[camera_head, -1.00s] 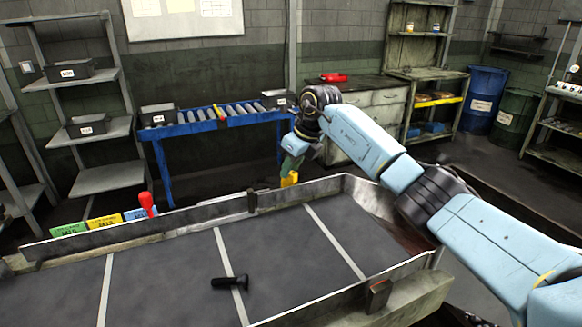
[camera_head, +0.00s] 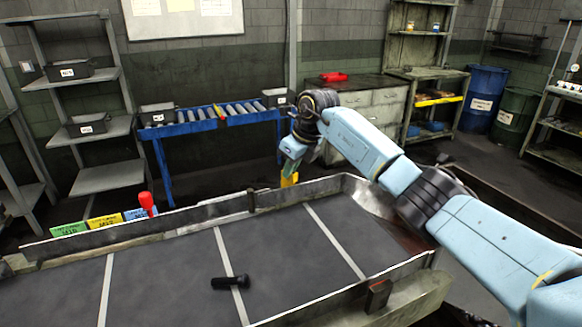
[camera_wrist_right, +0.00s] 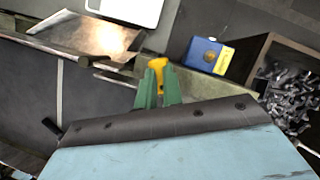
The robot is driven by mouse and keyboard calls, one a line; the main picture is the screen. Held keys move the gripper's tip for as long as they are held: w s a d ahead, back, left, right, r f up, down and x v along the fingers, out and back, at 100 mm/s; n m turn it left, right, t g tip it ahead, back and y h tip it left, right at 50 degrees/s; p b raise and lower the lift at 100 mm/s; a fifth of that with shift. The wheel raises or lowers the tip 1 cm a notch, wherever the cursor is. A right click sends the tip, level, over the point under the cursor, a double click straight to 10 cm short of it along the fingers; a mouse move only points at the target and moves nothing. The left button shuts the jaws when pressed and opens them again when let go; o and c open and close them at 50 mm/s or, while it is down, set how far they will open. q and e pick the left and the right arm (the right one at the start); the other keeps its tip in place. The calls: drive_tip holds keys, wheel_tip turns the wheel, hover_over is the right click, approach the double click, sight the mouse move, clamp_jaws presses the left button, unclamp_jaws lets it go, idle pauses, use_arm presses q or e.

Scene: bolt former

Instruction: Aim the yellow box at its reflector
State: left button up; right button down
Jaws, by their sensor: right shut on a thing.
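The yellow box (camera_head: 289,180) stands just behind the far wall of the belt in the head view. It also shows in the right wrist view (camera_wrist_right: 158,66), its top between the green fingertips. My right gripper (camera_head: 288,170) is shut on it; the fingers also show in the wrist view (camera_wrist_right: 158,86). The lower part of the yellow box is hidden by the wall in the head view and by the fingers in the wrist view. I cannot make out the reflector for certain in either view. My left gripper is not in view.
A dark belt (camera_head: 270,245) with raised walls fills the front; a black bolt (camera_head: 230,282) lies on it. A blue box (camera_wrist_right: 209,55) and a bin of dark bolts (camera_wrist_right: 288,95) are near the hand. A blue roller table (camera_head: 215,122) stands behind.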

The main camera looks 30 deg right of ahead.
drive_tip(key=m+h+p, duration=0.1)
drive_tip(key=m, duration=0.2)
drive_tip(key=shift+r, duration=0.1)
drive_tip(key=shift+a+m+t+h+p, duration=0.1)
drive_tip(key=shift+m+t+h+p, duration=0.35)
drive_tip(key=shift+m, duration=0.85)
drive_tip(key=shift+h, duration=0.25)
drive_tip(key=c, duration=1.5)
unclamp_jaws()
drive_tip(key=shift+c, duration=0.2)
drive_tip(key=v, duration=1.3)
drive_tip(key=shift+r+b, duration=0.25)
drive_tip(key=shift+b, duration=0.15)
